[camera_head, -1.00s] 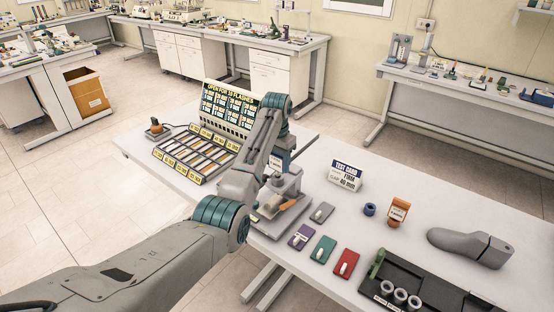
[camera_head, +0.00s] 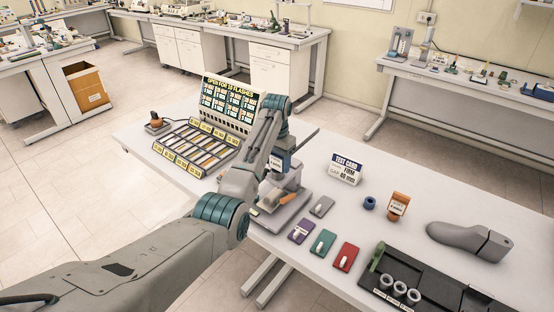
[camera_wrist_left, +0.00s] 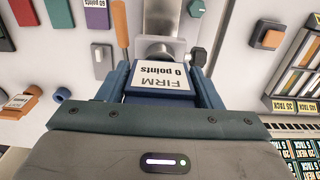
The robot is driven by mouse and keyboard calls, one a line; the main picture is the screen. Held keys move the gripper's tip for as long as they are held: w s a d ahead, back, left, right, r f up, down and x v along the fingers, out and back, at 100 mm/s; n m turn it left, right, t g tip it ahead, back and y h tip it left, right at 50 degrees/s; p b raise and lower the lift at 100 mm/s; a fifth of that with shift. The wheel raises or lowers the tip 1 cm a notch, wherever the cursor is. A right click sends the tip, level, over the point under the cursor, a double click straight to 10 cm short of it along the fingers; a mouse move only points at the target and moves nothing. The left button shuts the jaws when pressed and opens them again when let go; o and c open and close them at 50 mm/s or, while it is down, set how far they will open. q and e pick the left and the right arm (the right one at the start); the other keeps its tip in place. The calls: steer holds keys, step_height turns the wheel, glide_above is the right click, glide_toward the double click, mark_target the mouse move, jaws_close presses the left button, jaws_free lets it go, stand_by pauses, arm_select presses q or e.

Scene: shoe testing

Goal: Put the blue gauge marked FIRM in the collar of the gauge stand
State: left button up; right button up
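The blue gauge (camera_wrist_left: 160,98) has a white label reading FIRM, 0 points, and fills the space between the fingers of my left gripper (camera_wrist_left: 160,85). The fingers press against its two sides. In the head view its label (camera_head: 275,163) shows beside the arm, above the gauge stand (camera_head: 288,203). The grey stand's round metal part (camera_wrist_left: 160,50) lies just beyond the gauge in the left wrist view. The gauge's lower end is hidden, so I cannot tell whether it is in the collar. My right gripper is not in view.
Purple (camera_head: 302,231), green (camera_head: 323,242) and red (camera_head: 346,257) pads lie right of the stand. The test card (camera_head: 346,168), a blue ring (camera_head: 369,203), an orange block (camera_head: 397,205) and a grey shoe last (camera_head: 468,240) stand farther right. A sorting rack (camera_head: 195,148) lies left.

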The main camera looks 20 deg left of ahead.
arm_select(q)
steer(key=o, duration=0.4)
steer(key=shift+c, duration=0.2)
steer(key=shift+r, duration=0.1)
steer(key=shift+r+b, duration=0.35)
step_height(320, 180, up, 5)
steer(key=shift+b, duration=1.2)
step_height(320, 180, up, 4)
steer(key=shift+r+p, duration=0.2)
steer(key=shift+p, duration=1.05)
steer(key=shift+r+p, duration=0.35)
steer(key=shift+f, duration=0.15)
